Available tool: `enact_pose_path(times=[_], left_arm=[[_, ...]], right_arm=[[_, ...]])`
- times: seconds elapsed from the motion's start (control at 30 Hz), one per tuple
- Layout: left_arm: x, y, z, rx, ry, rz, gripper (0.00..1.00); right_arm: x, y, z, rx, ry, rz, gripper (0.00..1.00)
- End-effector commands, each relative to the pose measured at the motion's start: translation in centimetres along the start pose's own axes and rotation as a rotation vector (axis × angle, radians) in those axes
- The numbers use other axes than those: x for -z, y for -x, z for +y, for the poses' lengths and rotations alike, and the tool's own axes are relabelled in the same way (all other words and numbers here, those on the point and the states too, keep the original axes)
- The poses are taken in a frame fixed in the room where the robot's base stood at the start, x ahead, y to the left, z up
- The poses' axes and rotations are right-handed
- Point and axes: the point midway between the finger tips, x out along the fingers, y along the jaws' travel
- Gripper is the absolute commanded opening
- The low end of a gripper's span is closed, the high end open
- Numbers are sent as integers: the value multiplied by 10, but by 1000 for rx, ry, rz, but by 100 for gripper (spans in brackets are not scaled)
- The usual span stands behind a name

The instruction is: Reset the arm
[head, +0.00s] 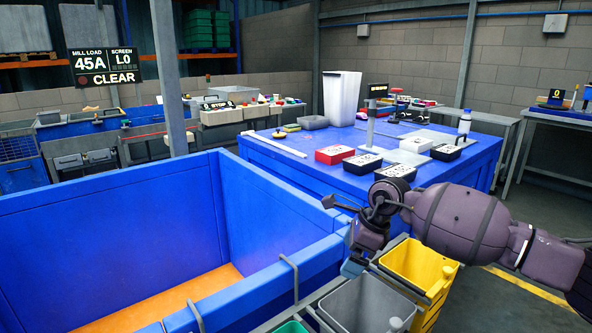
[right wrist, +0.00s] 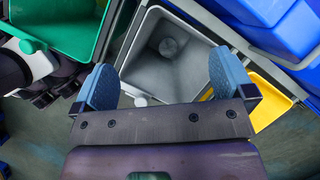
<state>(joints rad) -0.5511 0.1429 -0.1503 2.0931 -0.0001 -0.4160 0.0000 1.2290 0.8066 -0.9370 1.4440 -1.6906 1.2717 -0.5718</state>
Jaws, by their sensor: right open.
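My right arm comes in from the right in the head view, with the right gripper (head: 352,262) low over the edge between the blue bin and the small bins. In the right wrist view the right gripper (right wrist: 163,88) is open, its two blue fingertips wide apart with nothing between them. The fingers are above the grey bin (right wrist: 132,70), which looks empty apart from a round mark or piece at its bottom. My left gripper is not in view.
A large blue bin (head: 110,215) with an orange floor fills the left. A grey bin (head: 345,304), a yellow bin (head: 425,268) and a green bin (head: 290,328) stand at the front. A blue table (head: 290,165) behind holds red and black boxes, a white container and a bottle.

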Motion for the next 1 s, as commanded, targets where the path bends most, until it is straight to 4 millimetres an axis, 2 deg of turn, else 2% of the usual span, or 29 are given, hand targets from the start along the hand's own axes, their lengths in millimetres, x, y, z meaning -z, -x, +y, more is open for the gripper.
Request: enact_pose_path(times=[0.1, 0.2, 0.3, 0.43, 0.53, 0.67, 0.87, 1.0], left_arm=[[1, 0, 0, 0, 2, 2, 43], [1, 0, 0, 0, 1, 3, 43], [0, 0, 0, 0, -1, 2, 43], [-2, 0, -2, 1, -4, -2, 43], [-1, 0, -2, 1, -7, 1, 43], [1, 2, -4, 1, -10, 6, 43], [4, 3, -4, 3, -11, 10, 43], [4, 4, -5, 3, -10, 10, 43]], right_arm=[[-61, 18, 13, -30, -96, -281, 100], [-107, 34, 30, -102, -205, -519, 100], [-141, 50, 48, -210, -353, -746, 100], [-165, 68, 66, -389, -609, -1019, 100], [-166, 79, 71, -542, -852, -1202, 100], [-150, 84, 70, -715, -1167, -1375, 100], [-100, 69, 66, -925, -1635, -1540, 100], [-56, 48, 69, -1040, -1949, -1606, 100]])
